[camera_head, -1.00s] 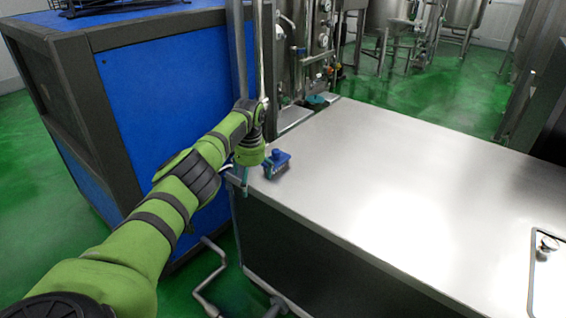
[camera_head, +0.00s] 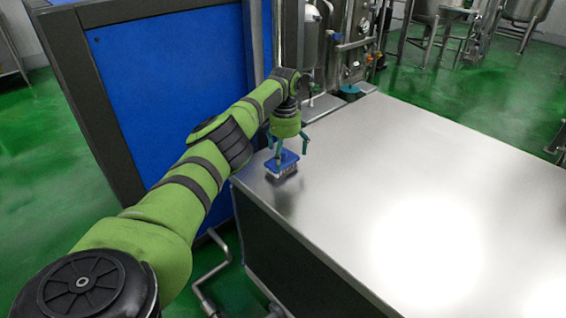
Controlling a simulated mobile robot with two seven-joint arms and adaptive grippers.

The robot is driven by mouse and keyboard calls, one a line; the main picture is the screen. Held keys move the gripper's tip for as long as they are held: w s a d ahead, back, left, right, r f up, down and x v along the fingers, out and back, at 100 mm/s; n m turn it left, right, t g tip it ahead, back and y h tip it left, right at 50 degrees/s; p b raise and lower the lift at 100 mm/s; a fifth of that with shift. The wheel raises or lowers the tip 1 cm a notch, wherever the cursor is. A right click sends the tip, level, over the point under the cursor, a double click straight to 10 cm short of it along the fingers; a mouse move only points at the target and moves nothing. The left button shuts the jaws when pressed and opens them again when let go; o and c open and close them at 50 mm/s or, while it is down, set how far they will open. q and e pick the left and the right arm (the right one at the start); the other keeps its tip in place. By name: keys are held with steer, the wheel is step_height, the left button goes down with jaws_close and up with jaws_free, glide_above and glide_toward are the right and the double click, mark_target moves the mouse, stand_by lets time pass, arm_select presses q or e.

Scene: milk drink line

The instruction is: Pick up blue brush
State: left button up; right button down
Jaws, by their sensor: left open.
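The blue brush (camera_head: 282,165) stands on the steel table top near its left corner, with its pale bristles facing down. My left gripper (camera_head: 287,148) is just above the brush, pointing down, with its teal fingers spread. One finger shows in front of or at the brush's upper part and another is to its right. I cannot tell whether the fingers touch the brush. My right gripper is not in view.
The steel table (camera_head: 350,150) has a wide clear top to the right of the brush. A blue cabinet (camera_head: 175,90) with a dark frame stands behind my left arm. Steel pipes and tanks (camera_head: 350,40) stand behind the table.

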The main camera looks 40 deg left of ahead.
arm_select(q)
step_height(320, 180, down, 2)
steer(key=shift+f, duration=0.25)
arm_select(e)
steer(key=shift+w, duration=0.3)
arm_select(q)
steer(key=c, duration=1.2)
steer(key=shift+r, duration=0.1)
